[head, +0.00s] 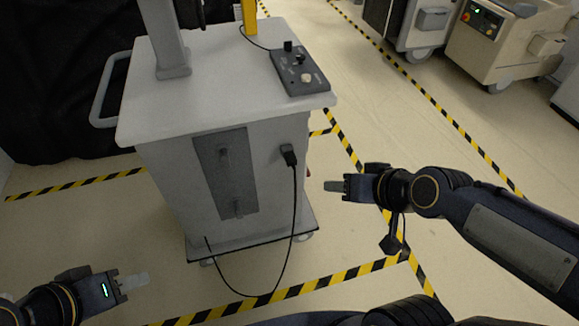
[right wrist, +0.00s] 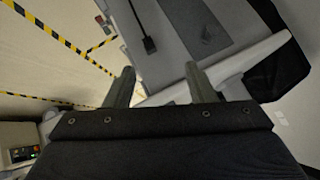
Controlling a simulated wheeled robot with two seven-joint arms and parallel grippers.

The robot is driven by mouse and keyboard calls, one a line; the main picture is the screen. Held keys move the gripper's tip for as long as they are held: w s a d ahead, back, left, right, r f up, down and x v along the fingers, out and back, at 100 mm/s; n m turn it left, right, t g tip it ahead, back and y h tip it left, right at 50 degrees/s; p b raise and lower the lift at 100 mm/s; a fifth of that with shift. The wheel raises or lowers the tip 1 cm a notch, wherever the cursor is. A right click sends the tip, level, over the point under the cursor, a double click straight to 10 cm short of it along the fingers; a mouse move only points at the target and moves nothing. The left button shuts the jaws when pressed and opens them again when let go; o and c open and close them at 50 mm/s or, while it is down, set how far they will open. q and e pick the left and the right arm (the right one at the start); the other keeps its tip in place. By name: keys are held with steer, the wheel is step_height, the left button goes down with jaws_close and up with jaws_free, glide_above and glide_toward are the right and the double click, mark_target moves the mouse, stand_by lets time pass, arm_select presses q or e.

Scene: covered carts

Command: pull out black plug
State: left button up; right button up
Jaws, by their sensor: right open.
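The black plug (head: 289,155) sits in the upper right of the front panel of a white cart (head: 225,109). Its black cable hangs down in a loop to the floor. In the right wrist view the plug (right wrist: 150,44) shows above and between my fingers, with a gap to them. My right gripper (head: 336,186) is to the right of the plug and apart from it. In the right wrist view its fingers (right wrist: 160,86) are spread and empty. My left gripper (head: 134,283) is low at the left, away from the cart, and its finger gap is not clear.
A control box (head: 300,72) with knobs lies on the cart top. A grey handle (head: 108,92) sticks out at the cart's left. Other carts (head: 505,42) stand at the back right. Yellow-black tape (head: 345,275) marks the floor, which is clear around the cart's front.

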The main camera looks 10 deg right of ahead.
steer(key=w+f+t+h+b, duration=0.2)
steer(key=w+f+t+b, duration=0.2)
steer(key=w+f+b, duration=0.75)
steer(key=n+t+h+b, duration=0.1)
steer(key=n+t+b, duration=0.1)
steer(key=t+b, duration=0.35)
glide_toward(293, 164)
steer(key=w+f, duration=0.1)
steer(key=w, duration=0.2)
arm_select(q)
step_height(293, 164, down, 19)
steer(key=p, duration=0.1)
steer(key=shift+r, duration=0.2)
arm_select(e)
steer(key=shift+s, duration=0.2)
steer(key=shift+w+r, duration=0.1)
steer(key=shift+w, duration=0.3)
steer(key=w+p, duration=0.2)
steer(key=w, duration=0.2)
steer(key=shift+w+a, duration=0.1)
steer(key=shift+w, duration=0.15)
steer(key=shift+w+b, duration=0.55)
steer(key=shift+w, duration=0.5)
arm_select(q)
steer(key=shift+r, duration=0.2)
arm_select(e)
steer(key=shift+w, duration=0.8)
